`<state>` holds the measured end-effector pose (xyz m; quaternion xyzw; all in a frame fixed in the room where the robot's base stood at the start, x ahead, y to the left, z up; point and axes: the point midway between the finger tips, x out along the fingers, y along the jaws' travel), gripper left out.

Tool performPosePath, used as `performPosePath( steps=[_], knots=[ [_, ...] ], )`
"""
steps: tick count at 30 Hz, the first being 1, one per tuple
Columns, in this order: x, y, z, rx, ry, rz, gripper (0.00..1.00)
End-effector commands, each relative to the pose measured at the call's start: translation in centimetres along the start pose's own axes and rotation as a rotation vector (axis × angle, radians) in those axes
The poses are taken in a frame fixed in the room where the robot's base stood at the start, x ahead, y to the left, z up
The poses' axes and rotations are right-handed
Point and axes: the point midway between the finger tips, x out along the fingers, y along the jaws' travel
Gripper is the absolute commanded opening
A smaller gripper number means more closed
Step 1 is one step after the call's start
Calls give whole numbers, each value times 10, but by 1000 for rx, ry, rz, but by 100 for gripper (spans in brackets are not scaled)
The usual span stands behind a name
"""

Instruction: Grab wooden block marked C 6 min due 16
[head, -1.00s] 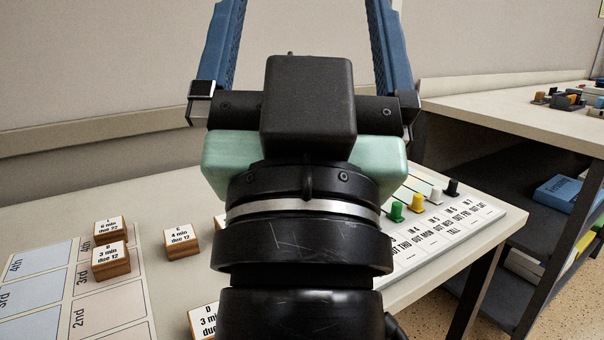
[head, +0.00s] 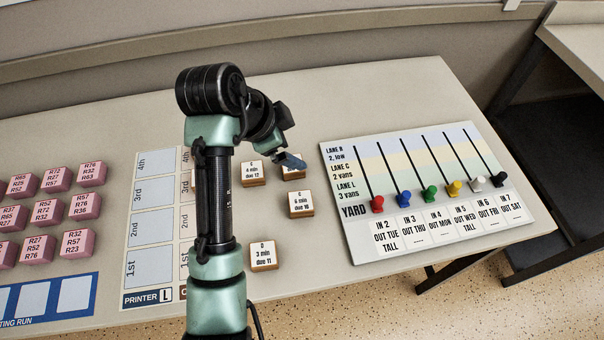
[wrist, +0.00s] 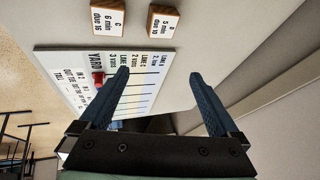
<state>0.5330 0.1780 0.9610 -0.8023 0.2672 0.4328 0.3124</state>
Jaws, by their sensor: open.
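The wooden block marked C 6 min due 16 (head: 300,204) lies on the table left of the yard board, white label up. In the wrist view the C block (wrist: 106,20) is at the top edge, beyond my left finger. My gripper (head: 294,162) is above the table, just behind the C block and over another wooden block (head: 291,174), which it partly covers. In the wrist view my gripper (wrist: 159,73) has its two blue fingers wide apart with nothing between them. A neighbouring block (wrist: 162,20) shows right of the C block there.
Wooden blocks E (head: 253,173) and D (head: 263,256) stand nearby. The yard board (head: 360,150) with coloured pegs lies to the right. A printer chart (head: 150,225) and several pink blocks (head: 80,207) are at left. The table behind my gripper is clear.

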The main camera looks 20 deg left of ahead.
Motion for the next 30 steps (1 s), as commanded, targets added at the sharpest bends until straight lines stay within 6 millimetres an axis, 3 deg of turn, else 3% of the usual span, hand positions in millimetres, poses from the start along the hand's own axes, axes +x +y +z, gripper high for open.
performPosePath(
  steps=[1,6,10,21,30],
  knots=[
    [-20,4,9,11,-23,77,98],
    [-36,30,38,63,-43,268,98],
    [-39,40,48,82,-40,332,98],
    [15,62,54,87,-38,344,98],
    [38,69,52,86,-40,341,98]
  ],
)
